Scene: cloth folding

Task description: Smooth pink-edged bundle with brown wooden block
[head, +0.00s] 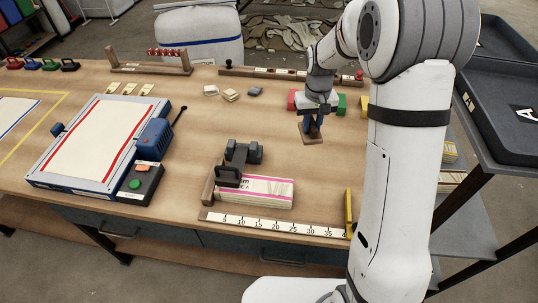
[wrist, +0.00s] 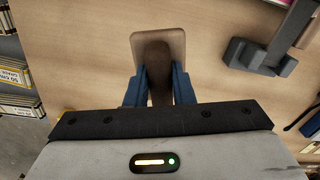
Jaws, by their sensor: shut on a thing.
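The pink-edged bundle (head: 268,190) lies flat at the front middle of the table, white with pink stripes along its edge. A dark weight with a handle (head: 228,178) stands at its left end and hides part of it. My gripper (head: 312,124) is behind and to the right of the bundle, its blue fingers shut on the brown wooden block's handle. The brown wooden block (head: 309,139) has a flat base pointing down; whether it touches the table I cannot tell. In the wrist view the block (wrist: 140,42) shows between the blue fingers (wrist: 158,88).
A white ruler (head: 270,226) with a yellow stop (head: 349,213) runs along the bundle's front. A blue-framed press with a red-striped sheet (head: 85,150) is at left. Red and green blocks (head: 341,104) stand close behind my gripper. The table between block and bundle is clear.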

